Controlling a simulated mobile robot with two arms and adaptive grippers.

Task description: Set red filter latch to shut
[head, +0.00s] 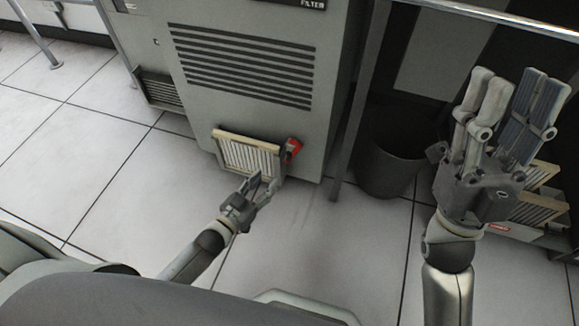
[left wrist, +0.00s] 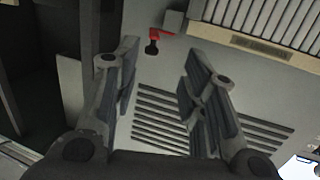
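The red filter latch (head: 292,149) is on the lower front of the grey cabinet, just right of the filter (head: 248,153). In the left wrist view the red latch (left wrist: 154,37) shows beyond my fingertips, between them, with a dark knob-like part below it. My left gripper (head: 263,187) is below and left of the latch in the head view. In the left wrist view its fingers (left wrist: 158,50) are spread, with nothing between them; no contact with the latch shows. My right gripper (head: 512,78) is raised at the right, open and empty, far from the latch.
The cabinet (head: 330,60) has vent slots above the filter. A dark bin (head: 385,150) stands right of it, past a grey upright post (head: 350,130). More pale-framed filters (head: 535,208) sit behind my right gripper. The tiled floor (head: 110,160) at left is clear.

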